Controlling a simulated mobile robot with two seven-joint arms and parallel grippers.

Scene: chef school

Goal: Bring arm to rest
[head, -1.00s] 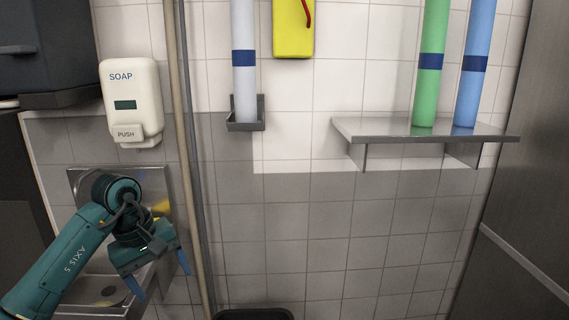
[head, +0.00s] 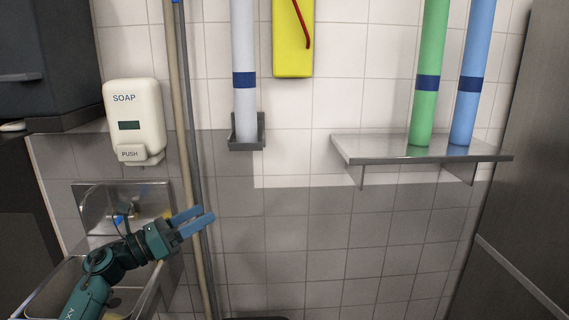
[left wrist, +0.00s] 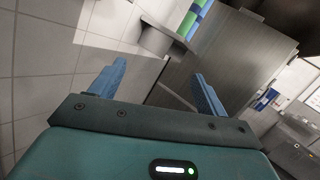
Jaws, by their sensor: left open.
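My left gripper (head: 197,220) is in the head view at the lower left, in front of the sink and the poles. Its two blue fingers point right and slightly up. They are apart with nothing between them. In the left wrist view the open gripper (left wrist: 160,85) also shows its fingers apart and empty, with wall tiles and a metal cabinet beyond. My right gripper does not show in any view.
A metal sink (head: 152,292) lies under and behind my left arm. A soap dispenser (head: 134,120) hangs above it. Poles (head: 188,130) stand just behind the gripper. A metal shelf (head: 420,150) with a green tube (head: 428,80) and a blue tube (head: 474,80) is at the right. Space below it looks clear.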

